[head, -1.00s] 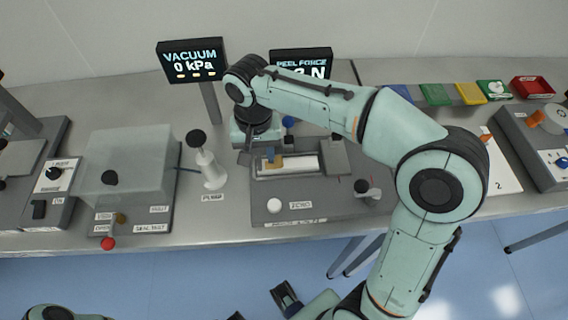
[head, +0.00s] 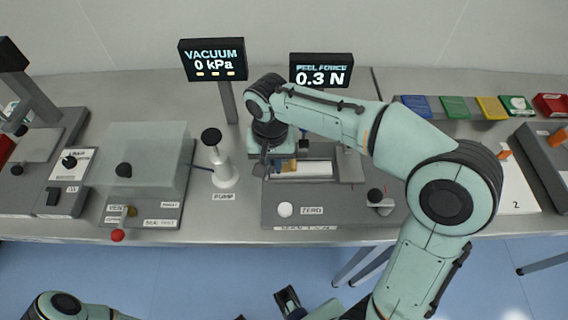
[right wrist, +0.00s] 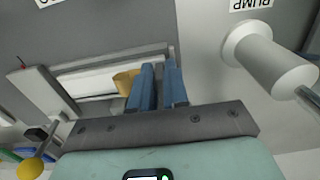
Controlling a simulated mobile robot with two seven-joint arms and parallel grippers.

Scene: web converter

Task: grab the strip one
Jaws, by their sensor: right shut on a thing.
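My right gripper (head: 280,167) reaches down over the left end of the peel tester (head: 250,212). Its blue fingers (right wrist: 158,88) are close together in the right wrist view, shut on a tan tab (right wrist: 124,82) that shows beside them. A white strip (head: 312,169) lies along the tester's bed, its left end next to the fingers; it also shows in the right wrist view (right wrist: 88,83). The fingers hide how tab and strip join. No number can be read on the strip.
The pump (head: 222,170) stands just left of the tester. A clear-covered box (head: 150,150) is further left. The displays (head: 213,62) read vacuum 0 kPa and peel force (head: 322,72) 0.3 N. Coloured bins (head: 455,107) are at the back right.

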